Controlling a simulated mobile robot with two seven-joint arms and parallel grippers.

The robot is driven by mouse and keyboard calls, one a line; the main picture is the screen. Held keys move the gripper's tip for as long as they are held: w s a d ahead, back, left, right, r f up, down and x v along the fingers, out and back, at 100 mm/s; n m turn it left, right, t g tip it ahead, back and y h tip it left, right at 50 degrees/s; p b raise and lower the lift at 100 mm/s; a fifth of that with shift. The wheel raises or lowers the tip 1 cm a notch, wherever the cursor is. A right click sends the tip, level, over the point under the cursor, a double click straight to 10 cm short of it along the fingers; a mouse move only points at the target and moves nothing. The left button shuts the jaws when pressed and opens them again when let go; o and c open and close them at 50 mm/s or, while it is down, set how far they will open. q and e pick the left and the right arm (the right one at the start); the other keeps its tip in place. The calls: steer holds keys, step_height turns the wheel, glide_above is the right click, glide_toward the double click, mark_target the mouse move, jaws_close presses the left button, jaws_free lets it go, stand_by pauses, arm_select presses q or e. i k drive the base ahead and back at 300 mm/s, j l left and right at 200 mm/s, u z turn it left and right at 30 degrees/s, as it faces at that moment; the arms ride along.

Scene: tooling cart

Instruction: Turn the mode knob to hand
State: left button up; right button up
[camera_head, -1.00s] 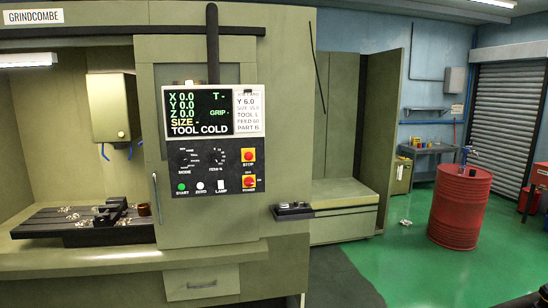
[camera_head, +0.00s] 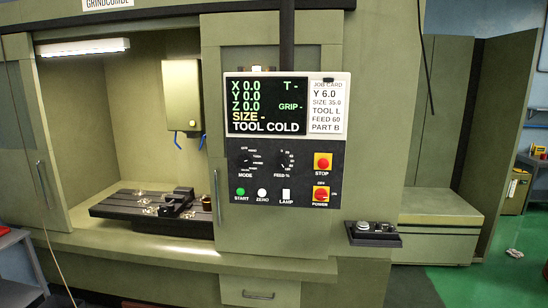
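The mode knob (camera_head: 246,161) is a small black dial on the left of the machine's dark control panel, with "MODE" printed below it. Small labels ring it, but they are too small to read, and I cannot tell which one its pointer faces. Just right of it is the similar feed dial (camera_head: 284,161). Neither of my grippers is in view.
Above the dials are a screen (camera_head: 267,107) reading "TOOL COLD" and a job card (camera_head: 326,106). The panel also has a red stop button (camera_head: 323,162), a power switch (camera_head: 321,194) and a green start button (camera_head: 240,191). A small shelf (camera_head: 373,239) juts out at lower right.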

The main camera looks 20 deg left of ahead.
mark_target(244, 160)
steer(key=i+j+u, duration=0.1)
steer(key=i+u, duration=0.4)
steer(key=i+l+u, duration=0.15)
steer(key=i+u, duration=0.35)
steer(key=i, duration=0.25)
steer(key=i+l+u, duration=0.35)
steer(key=i+u, duration=0.15)
steer(key=i+j+u, duration=0.15)
steer(key=i+u, duration=0.15)
steer(key=i, duration=0.5)
steer(key=i+j+z, duration=0.2)
steer(key=z, duration=0.25)
steer(key=i+j+z, duration=0.15)
steer(key=z, duration=0.25)
steer(key=j+z, duration=0.75)
steer(key=j, duration=0.15)
steer(key=i, duration=0.05)
